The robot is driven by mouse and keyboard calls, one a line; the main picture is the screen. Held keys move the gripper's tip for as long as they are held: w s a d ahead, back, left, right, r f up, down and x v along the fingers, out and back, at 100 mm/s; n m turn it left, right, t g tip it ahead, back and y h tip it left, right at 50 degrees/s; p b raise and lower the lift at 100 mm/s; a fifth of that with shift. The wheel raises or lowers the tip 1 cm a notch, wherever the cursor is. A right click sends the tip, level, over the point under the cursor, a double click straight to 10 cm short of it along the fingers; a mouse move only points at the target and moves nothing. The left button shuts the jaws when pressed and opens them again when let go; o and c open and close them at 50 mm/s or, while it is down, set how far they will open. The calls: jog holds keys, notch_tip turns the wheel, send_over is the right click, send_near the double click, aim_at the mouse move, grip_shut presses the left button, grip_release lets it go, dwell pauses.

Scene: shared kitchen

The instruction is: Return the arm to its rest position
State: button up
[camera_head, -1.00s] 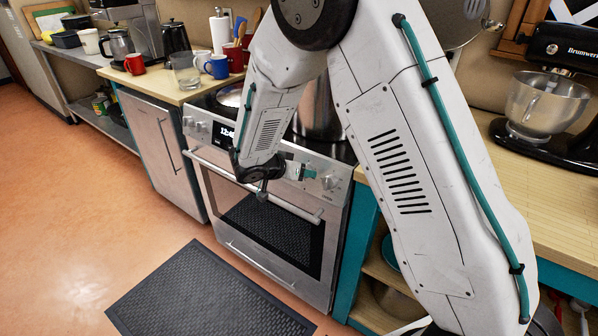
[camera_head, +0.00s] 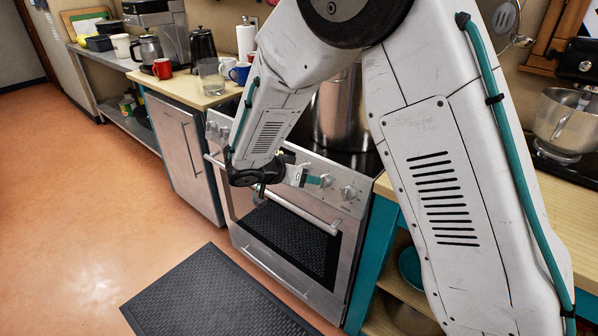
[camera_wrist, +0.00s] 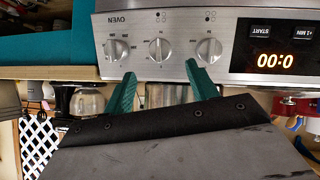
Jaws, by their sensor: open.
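My arm is bent, with its upper part across the right of the head view and its forearm hanging down in front of the stove. My gripper (camera_head: 314,181) is small in the head view, near the stove's control panel (camera_head: 330,179). In the wrist view my gripper (camera_wrist: 161,69) shows two teal fingers spread apart, with nothing held between them. Beyond the fingertips is a silver oven knob (camera_wrist: 160,48). I cannot tell how large the gap to the panel is.
The stove (camera_head: 285,235) stands just beyond my forearm, with its oven handle (camera_head: 290,208) and a large pot (camera_head: 338,112) on top. A wooden counter with a mixer bowl (camera_head: 562,120) is at right. A black mat (camera_head: 215,295) lies on the open orange floor.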

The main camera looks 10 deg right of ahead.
jog(key=s+d+r+n+g+y, duration=0.1)
jog(key=s+d+r+n+y, duration=0.2)
jog(key=s+r, duration=0.3)
jog(key=s+d+r+n+g+y, duration=0.1)
jog(key=s+d+r+n+y, duration=0.2)
jog(key=s, duration=1.4)
jog(key=s+d+r+n+g+y, duration=0.1)
jog(key=s+d+r+n+y, duration=0.2)
jog(key=s+r, duration=0.5)
jog(key=shift+s+d+r+g+y, duration=0.15)
jog(key=shift+s+r+g+y, duration=0.2)
jog(key=shift+s, duration=1.9)
